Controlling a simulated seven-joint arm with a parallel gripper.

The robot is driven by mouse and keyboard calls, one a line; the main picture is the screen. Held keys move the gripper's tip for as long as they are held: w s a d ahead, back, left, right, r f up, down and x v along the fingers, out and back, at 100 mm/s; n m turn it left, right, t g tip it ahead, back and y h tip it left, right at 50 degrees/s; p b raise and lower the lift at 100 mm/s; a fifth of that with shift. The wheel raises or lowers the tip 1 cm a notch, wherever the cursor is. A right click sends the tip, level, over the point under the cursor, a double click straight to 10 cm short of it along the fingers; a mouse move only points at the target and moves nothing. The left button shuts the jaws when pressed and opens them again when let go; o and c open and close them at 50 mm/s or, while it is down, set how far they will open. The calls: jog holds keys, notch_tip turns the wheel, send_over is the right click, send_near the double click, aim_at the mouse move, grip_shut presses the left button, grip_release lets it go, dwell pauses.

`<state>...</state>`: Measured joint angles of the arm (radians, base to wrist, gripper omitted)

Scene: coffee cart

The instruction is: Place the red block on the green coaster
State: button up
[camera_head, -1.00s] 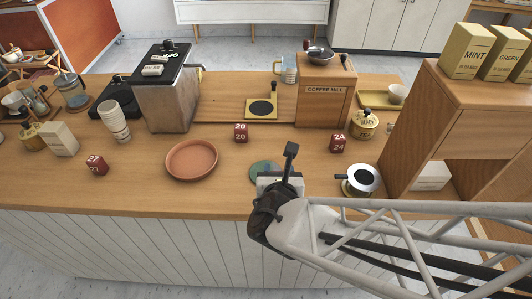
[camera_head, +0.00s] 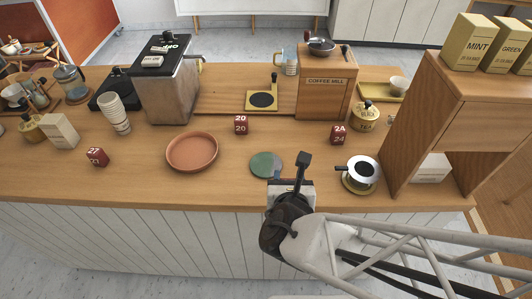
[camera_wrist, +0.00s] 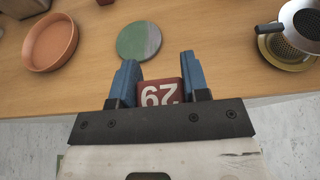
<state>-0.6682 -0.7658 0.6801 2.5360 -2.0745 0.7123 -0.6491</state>
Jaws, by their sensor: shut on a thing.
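My gripper (camera_head: 290,183) is over the front edge of the counter, in front of the green coaster (camera_head: 266,164). In the wrist view its blue fingers (camera_wrist: 157,84) are shut on a red block (camera_wrist: 160,93) with white digits. The body of my gripper hides this block in the head view. The coaster is a flat disc, part green and part grey-green, and it also shows in the wrist view (camera_wrist: 138,41). It lies bare on the wood, beyond the fingertips and a little left of them. The block is apart from it.
Other red numbered blocks stand on the counter: one at centre (camera_head: 240,125), one at right (camera_head: 338,135), one at left (camera_head: 97,157). A terracotta dish (camera_head: 192,152) lies left of the coaster.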

jog(key=w+a, duration=0.1)
jog(key=w, duration=0.3)
jog(key=w+a+f, duration=0.1)
jog(key=w+a, duration=0.1)
jog(key=w, duration=0.3)
jog(key=w+a, duration=0.2)
jog(key=w, duration=0.3)
jog(key=shift+a+f, duration=0.15)
jog(key=shift+f, duration=0.1)
jog(key=shift+f, duration=1.7)
jog(key=shift+f, duration=0.2)
jog(key=o, duration=0.9)
jog(key=shift+r, duration=0.15)
jog(key=shift+s+r, duration=0.1)
jog(key=shift+s, duration=0.05)
jog(key=shift+v, duration=5.85)
